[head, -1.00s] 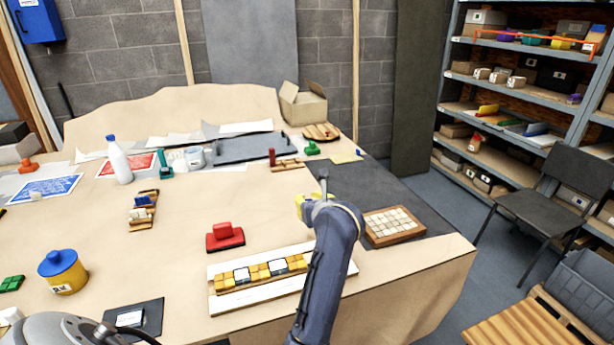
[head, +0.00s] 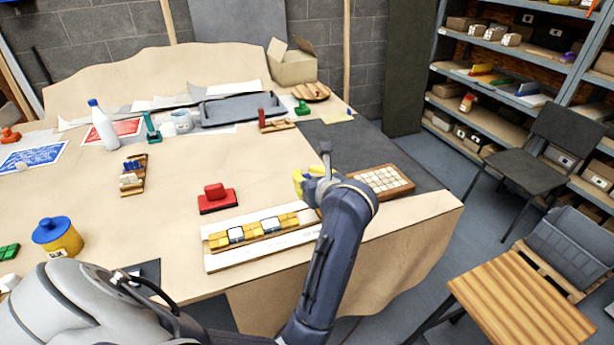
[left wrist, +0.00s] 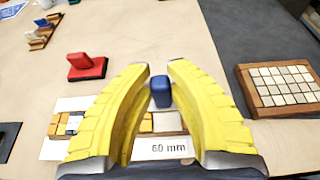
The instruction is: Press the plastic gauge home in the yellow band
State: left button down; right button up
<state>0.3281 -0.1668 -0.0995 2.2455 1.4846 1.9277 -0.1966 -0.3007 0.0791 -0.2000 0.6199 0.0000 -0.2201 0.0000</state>
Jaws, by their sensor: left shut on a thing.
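The yellow band (head: 262,230) is a row of yellow tiles with dark-framed white tiles, lying on a white board (head: 222,262) near the table's front edge. My left gripper (head: 306,182) has yellow fingers and shows above and behind the band's right end. In the left wrist view the left gripper (left wrist: 160,75) is shut on a small blue block (left wrist: 161,92), seen between its fingertips. I take this as the plastic gauge or its handle; its lower part cannot be made out. Below it show pale tiles and a "60 mm" label (left wrist: 163,148). My right gripper is not in view.
A red block with a handle (head: 217,197) stands behind the band. A wooden tray of pale tiles (head: 408,188) lies to the right on a dark mat (head: 350,143). A yellow pot with a blue lid (head: 62,240) stands left. The middle of the table is clear.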

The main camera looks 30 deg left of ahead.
pick_arm(q)
jog(key=shift+f, duration=2.8)
jog(key=shift+f, duration=1.1)
